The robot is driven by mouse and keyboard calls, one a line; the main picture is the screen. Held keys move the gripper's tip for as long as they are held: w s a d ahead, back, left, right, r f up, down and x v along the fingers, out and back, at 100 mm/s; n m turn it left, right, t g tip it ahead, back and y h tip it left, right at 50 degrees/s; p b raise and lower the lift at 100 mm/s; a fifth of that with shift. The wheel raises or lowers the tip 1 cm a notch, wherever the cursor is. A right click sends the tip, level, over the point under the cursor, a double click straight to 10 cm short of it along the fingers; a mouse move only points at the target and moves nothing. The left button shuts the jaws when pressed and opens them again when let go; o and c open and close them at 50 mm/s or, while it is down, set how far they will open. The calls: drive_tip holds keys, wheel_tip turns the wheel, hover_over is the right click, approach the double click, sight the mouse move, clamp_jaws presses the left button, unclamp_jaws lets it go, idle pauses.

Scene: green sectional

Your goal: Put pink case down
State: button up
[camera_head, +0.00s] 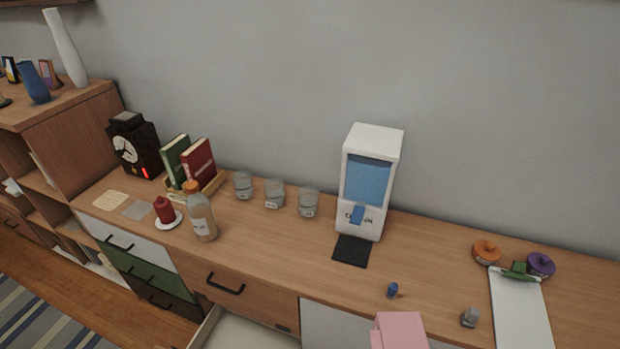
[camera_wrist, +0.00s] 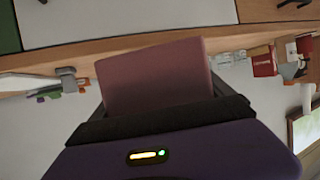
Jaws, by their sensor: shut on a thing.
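The pink case (camera_head: 400,332) shows at the bottom edge of the head view, partly cut off, in front of the sideboard's front edge. In the wrist view the pink case (camera_wrist: 155,78) stands up between the dark fingers of my gripper (camera_wrist: 165,112), which is shut on it. The case's lower part is hidden by the fingers. My gripper does not show in the head view. The wooden sideboard top (camera_head: 300,250) lies just beyond the case; I cannot tell whether the case touches it.
A blue figure (camera_head: 392,290) and a small grey object (camera_head: 469,317) stand near the front edge. A white dispenser (camera_head: 368,185) with a black mat (camera_head: 351,251) stands behind. A white tray (camera_head: 520,310) is at right. A drawer (camera_head: 240,332) is open below. The top between bottle (camera_head: 201,214) and mat is clear.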

drive_tip(key=shift+s+d+f+b, duration=0.1)
drive_tip(key=shift+s+f+b, duration=0.05)
drive_tip(key=shift+b, duration=0.15)
drive_tip(key=shift+f, duration=0.3)
wheel_tip(320, 180, down, 4)
drive_tip(key=b, duration=0.5)
wheel_tip(320, 180, up, 5)
drive_tip(key=p, duration=0.5)
drive_tip(key=shift+r+p, duration=0.1)
drive_tip(key=shift+p, duration=0.3)
drive_tip(key=shift+w, duration=0.2)
